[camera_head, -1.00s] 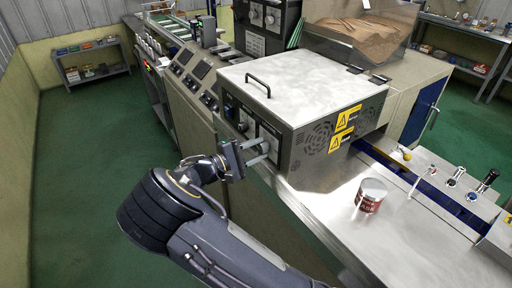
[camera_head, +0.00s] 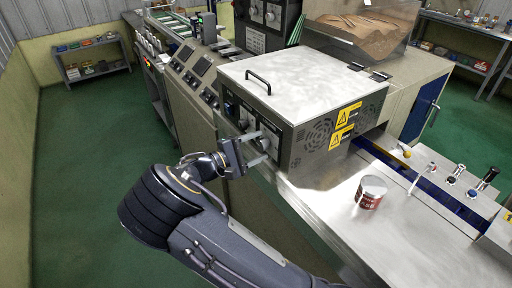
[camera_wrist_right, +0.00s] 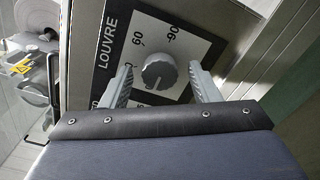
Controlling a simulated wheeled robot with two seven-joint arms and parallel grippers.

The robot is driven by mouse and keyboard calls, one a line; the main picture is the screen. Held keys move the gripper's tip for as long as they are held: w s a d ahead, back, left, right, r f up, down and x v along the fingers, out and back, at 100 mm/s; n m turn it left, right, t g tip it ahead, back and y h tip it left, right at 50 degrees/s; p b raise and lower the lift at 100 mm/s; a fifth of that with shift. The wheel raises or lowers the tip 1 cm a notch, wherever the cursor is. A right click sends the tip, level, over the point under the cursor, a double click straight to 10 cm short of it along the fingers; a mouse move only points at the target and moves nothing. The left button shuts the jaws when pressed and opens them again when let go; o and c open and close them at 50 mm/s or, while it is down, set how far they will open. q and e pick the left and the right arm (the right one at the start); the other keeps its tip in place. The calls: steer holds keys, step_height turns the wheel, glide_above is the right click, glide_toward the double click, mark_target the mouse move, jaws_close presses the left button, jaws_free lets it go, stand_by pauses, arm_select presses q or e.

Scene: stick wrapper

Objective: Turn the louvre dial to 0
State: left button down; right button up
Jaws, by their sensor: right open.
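The louvre dial (camera_wrist_right: 159,72) is a round grey knob on a white panel marked LOUVRE, with 60 and 90 printed beside it. A dark mark shows on the knob's lower part in the right wrist view. My right gripper (camera_wrist_right: 161,68) is open, with one finger on each side of the knob and a gap visible on both sides. In the head view my right gripper (camera_head: 264,146) is at the front panel of the grey metal box (camera_head: 300,80), and its fingers partly cover the panel. My left gripper is not in view.
A red and white tin (camera_head: 371,193) stands on the steel table (camera_head: 400,235) to the right of the box. A black handle (camera_head: 258,80) sits on the box lid. Another control panel (camera_head: 193,76) is farther back. The green floor at left is clear.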

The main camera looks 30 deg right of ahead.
steer(key=a+b, duration=0.1)
steer(key=a, duration=0.6)
steer(key=shift+s+a+b, duration=0.25)
steer(key=shift+a+b, duration=0.1)
steer(key=shift+b, duration=0.05)
steer(key=s+d+f+m+g+y, duration=0.2)
steer(key=s+d+f+y, duration=0.15)
steer(key=s+y, duration=0.25)
steer(key=s+d+f+m+g+y, duration=0.1)
steer(key=s+d+f+g+y, duration=0.15)
steer(key=s+f+y, duration=0.35)
steer(key=s+a+r+m+t+y, duration=0.2)
steer(key=s+a+r+t+y, duration=0.2)
steer(key=s, duration=0.4)
steer(key=s+a+r+m+t+y, duration=0.3)
steer(key=s+a+r+t+y, duration=0.2)
steer(key=s, duration=0.3)
steer(key=shift+s+r+y, duration=0.2)
steer(key=shift+r+y, duration=0.1)
steer(key=shift+r, duration=0.05)
